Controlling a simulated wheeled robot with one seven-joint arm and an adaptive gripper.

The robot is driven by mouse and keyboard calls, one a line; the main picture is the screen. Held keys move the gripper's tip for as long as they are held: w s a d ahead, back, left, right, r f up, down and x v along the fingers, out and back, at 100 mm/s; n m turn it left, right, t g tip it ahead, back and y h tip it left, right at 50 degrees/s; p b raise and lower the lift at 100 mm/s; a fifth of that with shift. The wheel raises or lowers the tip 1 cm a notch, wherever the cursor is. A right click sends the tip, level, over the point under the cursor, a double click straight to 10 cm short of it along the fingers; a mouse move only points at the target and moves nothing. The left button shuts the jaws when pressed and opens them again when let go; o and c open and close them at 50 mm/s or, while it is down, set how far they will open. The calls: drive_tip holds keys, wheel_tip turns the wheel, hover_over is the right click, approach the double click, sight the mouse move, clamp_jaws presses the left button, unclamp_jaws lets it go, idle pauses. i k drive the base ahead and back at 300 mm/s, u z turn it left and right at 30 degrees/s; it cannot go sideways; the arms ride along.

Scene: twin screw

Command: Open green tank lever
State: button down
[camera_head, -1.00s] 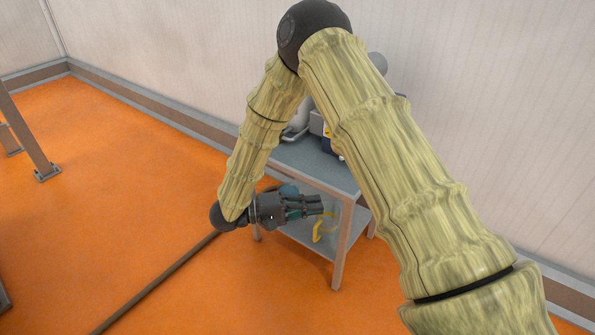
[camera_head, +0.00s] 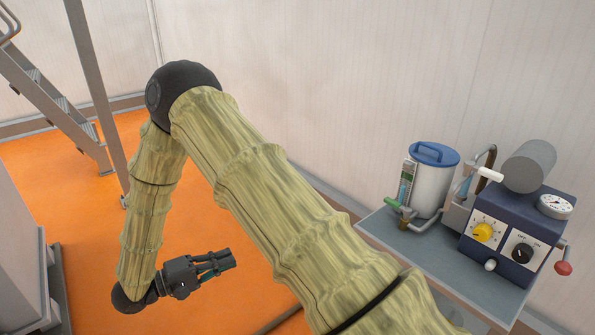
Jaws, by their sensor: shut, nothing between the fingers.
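The tank is a grey-white cylinder (camera_head: 430,186) with a blue lid, standing upright at the back left of a grey table. The green lever (camera_head: 395,204) sticks out to the left at the tank's lower front, beside a brass-coloured fitting and below an upright gauge. My gripper (camera_head: 229,260) is at the lower left, over the orange floor, pointing right. It is shut and empty, well apart from the tank and lever. My arm covers part of the floor and the lower middle of the view.
A dark blue control box (camera_head: 514,238) with a yellow knob, a black knob, a dial and a red-ended lever stands right of the tank on the grey table (camera_head: 400,243). A grey metal stair (camera_head: 50,100) is at the upper left. Orange floor lies open between.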

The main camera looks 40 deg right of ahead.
sight(407, 211)
drive_tip(key=u, duration=0.05)
drive_tip(key=i, duration=1.15)
drive_tip(key=z, duration=1.15)
drive_tip(key=i, duration=0.8)
drive_tip(key=z, duration=0.95)
